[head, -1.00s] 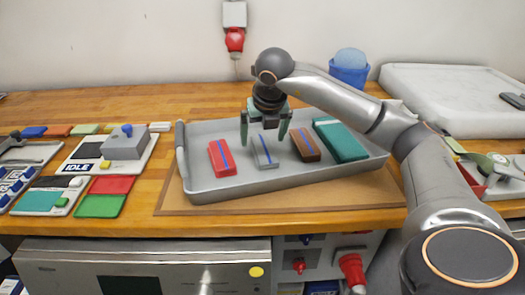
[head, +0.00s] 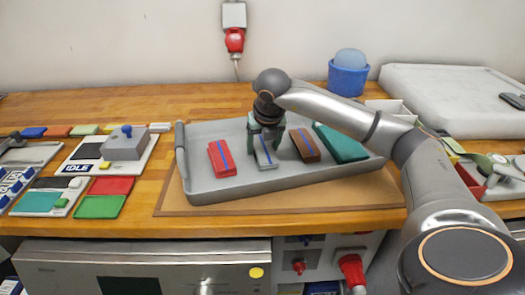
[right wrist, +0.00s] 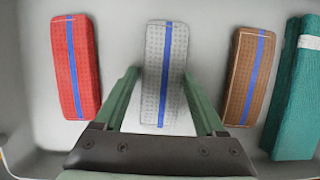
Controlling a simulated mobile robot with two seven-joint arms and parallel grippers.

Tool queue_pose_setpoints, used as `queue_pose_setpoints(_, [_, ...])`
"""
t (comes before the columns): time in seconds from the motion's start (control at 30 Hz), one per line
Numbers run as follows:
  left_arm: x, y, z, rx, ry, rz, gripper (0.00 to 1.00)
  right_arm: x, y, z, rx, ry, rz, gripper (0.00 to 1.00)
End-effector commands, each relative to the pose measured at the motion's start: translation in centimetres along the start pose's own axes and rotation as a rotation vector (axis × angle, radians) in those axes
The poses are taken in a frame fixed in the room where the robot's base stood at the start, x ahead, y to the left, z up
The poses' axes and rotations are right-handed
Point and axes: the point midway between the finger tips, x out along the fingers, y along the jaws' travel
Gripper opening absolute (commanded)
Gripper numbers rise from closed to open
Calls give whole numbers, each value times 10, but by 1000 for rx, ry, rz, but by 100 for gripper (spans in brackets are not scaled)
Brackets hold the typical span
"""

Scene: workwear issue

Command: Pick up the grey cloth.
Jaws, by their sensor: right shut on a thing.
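The grey cloth (head: 267,160), a folded pad with a blue stripe, lies in the grey tray (head: 225,196). It lies between a red cloth (head: 222,160) and a brown cloth (head: 305,145). My right gripper (head: 266,143) is down over the grey cloth and shut on it. In the right wrist view the green fingers stand on either side of the grey cloth (right wrist: 165,60), whose near end lies between them. The cloth still looks flat on the tray floor. My left gripper is not in view.
A teal folded cloth (head: 341,143) lies at the tray's right end. The tray rests on a brown board (head: 385,195). A blue cup (head: 347,78) stands behind it. Boards with a grey box (head: 124,146) and coloured pads lie left. The counter behind the tray is mostly clear.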

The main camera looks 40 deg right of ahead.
Motion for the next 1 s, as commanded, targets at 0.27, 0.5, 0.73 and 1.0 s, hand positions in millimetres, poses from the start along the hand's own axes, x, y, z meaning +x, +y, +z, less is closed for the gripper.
queue_pose_setpoints(0.27, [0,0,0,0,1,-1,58,0,0,0,0,0,1,28])
queue_pose_setpoints(0.5, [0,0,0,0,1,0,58,0,0,0,0,-1,1,17])
queue_pose_setpoints(0.73, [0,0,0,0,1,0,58,-6,0,3,1,-2,1,17])
queue_pose_setpoints(1.0, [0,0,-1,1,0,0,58,-43,0,9,-2,-4,3,17])
